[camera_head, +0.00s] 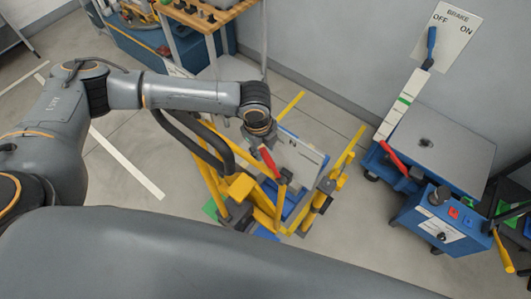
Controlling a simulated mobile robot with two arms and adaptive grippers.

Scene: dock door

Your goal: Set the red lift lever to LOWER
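A red lever (268,162) stands tilted on the yellow lift frame (240,187), its lower end near a yellow bracket. A pale plate (302,160) with small lettering, too small to read, is beside it. My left gripper (257,137) points down just above the lever's top end. Its fingers are mostly hidden below my wrist, so I cannot tell whether it is open or shut or touches the lever. My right gripper is out of view.
A blue machine with a grey top (440,148) stands at right, with another red handle (392,155) and a control box (437,222). A BRAKE sign (455,30) with a blue-handled lever (431,40) is behind. A wooden-topped bench (212,12) is at the back.

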